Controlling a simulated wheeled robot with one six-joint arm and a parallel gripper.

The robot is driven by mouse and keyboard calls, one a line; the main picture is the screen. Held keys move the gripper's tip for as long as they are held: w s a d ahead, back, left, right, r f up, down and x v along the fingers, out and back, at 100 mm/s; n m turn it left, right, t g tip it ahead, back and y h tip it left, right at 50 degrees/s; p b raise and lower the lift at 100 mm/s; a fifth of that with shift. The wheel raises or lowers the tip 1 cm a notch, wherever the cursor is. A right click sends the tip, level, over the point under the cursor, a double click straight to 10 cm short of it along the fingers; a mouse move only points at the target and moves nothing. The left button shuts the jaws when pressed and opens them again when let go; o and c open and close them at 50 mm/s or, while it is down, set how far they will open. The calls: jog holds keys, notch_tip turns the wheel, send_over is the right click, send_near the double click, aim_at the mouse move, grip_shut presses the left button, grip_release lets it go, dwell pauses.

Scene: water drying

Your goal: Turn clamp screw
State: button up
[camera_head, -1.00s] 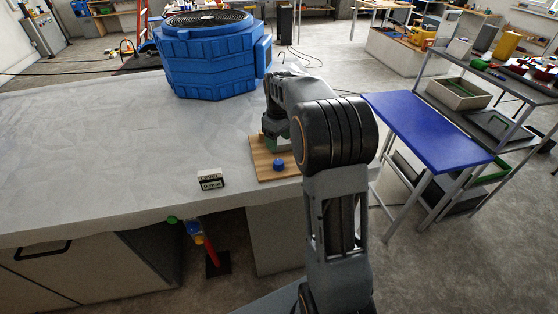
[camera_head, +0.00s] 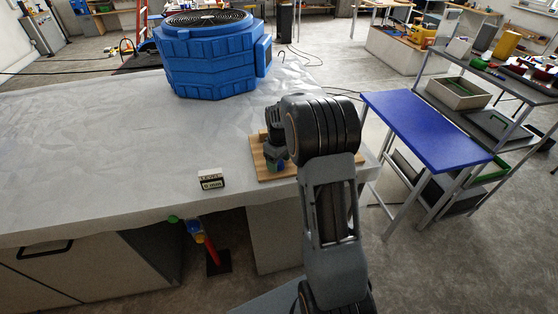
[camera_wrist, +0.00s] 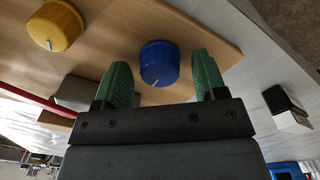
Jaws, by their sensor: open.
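A blue knob (camera_wrist: 159,63) with a pale pointer mark stands on a wooden board (camera_wrist: 195,18). My gripper (camera_wrist: 157,80) is open, with its green fingers on either side of the blue knob. I see gaps beside the knob, so it is not gripped. A yellow knob (camera_wrist: 55,25) stands on the same board, to the left in the wrist view. In the head view the board (camera_head: 263,174) lies at the table's right front, and my arm hides much of it. I cannot make out which part is the clamp screw.
A small display box (camera_head: 210,182) stands left of the board. A big blue fan unit (camera_head: 210,60) is at the table's back. A blue side table (camera_head: 430,130) stands to the right. A coloured, upright fixture (camera_head: 203,240) is below the table's front edge. The table's left is clear.

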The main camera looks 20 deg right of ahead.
jog(key=shift+c, duration=0.5)
jog(key=c, duration=0.8)
jog(key=m+b, duration=0.1)
jog(key=m, duration=0.7)
jog(key=shift+m, duration=0.3)
jog(key=m+b, duration=0.1)
jog(key=m, duration=0.3)
jog(key=shift+m, duration=2.5)
